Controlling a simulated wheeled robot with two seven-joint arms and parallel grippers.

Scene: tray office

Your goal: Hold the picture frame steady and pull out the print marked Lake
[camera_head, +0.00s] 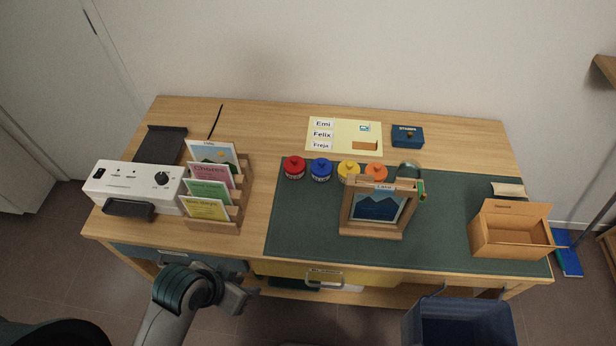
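The wooden picture frame (346,208) stands upright on the green mat, right of the table's middle. A print with blue mountains (378,207) sits inside it, with a small label at its top edge that appears to read Lake. My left gripper (241,297) is in front of the table's near edge, low and left of the frame, well apart from it. Nothing shows between its fingers, and their opening is too unclear to judge. My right gripper is out of view.
A wooden rack (243,188) of cards stands left, beside a white machine (135,185). Several coloured pots (321,169) stand just behind the frame. The mat left of the frame is clear.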

